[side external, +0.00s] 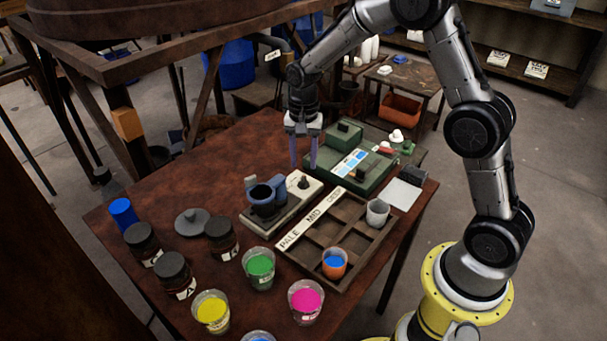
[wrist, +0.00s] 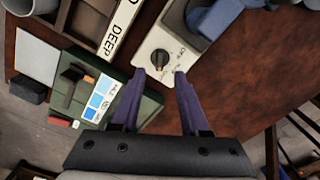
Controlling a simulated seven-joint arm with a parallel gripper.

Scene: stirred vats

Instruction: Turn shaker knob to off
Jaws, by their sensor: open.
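The shaker (side external: 285,210) is a cream base on the brown table, with a dark blue vessel (side external: 265,203) on its left part. Its small dark knob (side external: 303,184) sits at the right end. In the wrist view the round black knob (wrist: 159,61) shows on the pale panel, with lettering beside it too small to read surely. My gripper (side external: 303,167) points down above the knob, open and empty. In the wrist view its two purple fingers (wrist: 160,76) appear either side of and just below the knob. I cannot tell whether they touch it or which setting it points to.
A green device (side external: 350,165) with a blue colour chart stands close right of my gripper. A wooden tray (side external: 292,236) marked PALE, MID, DEEP holds a grey cup (side external: 377,212) and a blue-filled cup (side external: 334,264). Paint cups and dark jars (side external: 173,272) crowd the front left.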

